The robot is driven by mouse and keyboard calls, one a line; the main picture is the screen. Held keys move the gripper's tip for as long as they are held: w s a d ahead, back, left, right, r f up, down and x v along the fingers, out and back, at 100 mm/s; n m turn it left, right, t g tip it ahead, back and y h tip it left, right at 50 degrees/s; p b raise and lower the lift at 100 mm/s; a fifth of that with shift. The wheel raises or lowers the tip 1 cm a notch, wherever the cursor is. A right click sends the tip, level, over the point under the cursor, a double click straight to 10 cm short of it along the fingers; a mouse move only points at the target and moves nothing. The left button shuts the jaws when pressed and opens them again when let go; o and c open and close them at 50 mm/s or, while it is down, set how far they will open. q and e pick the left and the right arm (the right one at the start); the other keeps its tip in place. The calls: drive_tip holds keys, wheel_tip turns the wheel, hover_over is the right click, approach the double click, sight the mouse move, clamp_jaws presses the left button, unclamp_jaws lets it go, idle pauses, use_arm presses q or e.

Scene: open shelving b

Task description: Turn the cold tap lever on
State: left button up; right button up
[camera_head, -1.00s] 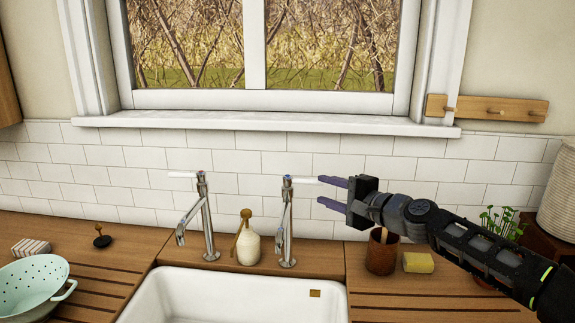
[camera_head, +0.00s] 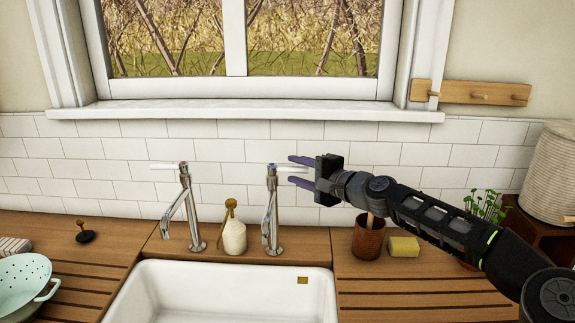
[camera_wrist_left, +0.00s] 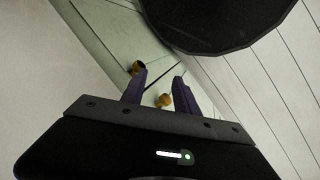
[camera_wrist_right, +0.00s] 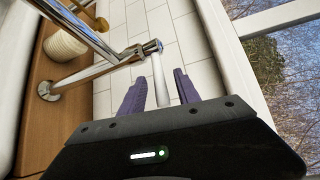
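The cold tap (camera_head: 272,215) is the chrome right-hand tap with a blue mark on top, behind the white sink. Its white lever (camera_head: 291,168) points right. My right gripper (camera_head: 290,170) comes from the right, open, with its purple fingers above and below the lever's outer part. In the right wrist view the lever (camera_wrist_right: 159,85) lies between the spread fingers (camera_wrist_right: 160,76), with a gap on both sides. The left tap (camera_head: 187,215) has a red mark and a white lever pointing left. My left gripper (camera_wrist_left: 158,77) is open and empty in the left wrist view, outside the head view.
A cream dispenser (camera_head: 233,237) stands between the taps. A brown cup (camera_head: 368,240), a yellow sponge (camera_head: 404,247) and a plant (camera_head: 486,207) are at right. A colander (camera_head: 20,280) sits at left. The white sink (camera_head: 220,290) looks empty.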

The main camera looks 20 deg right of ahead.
drive_tip(key=shift+p+x, duration=0.35)
drive_tip(key=shift+x, duration=0.9)
drive_tip(key=shift+w+a+f, duration=0.1)
drive_tip(key=shift+w+a, duration=0.15)
drive_tip(key=shift+w, duration=0.35)
drive_tip(key=shift+c, duration=0.5)
clamp_jaws()
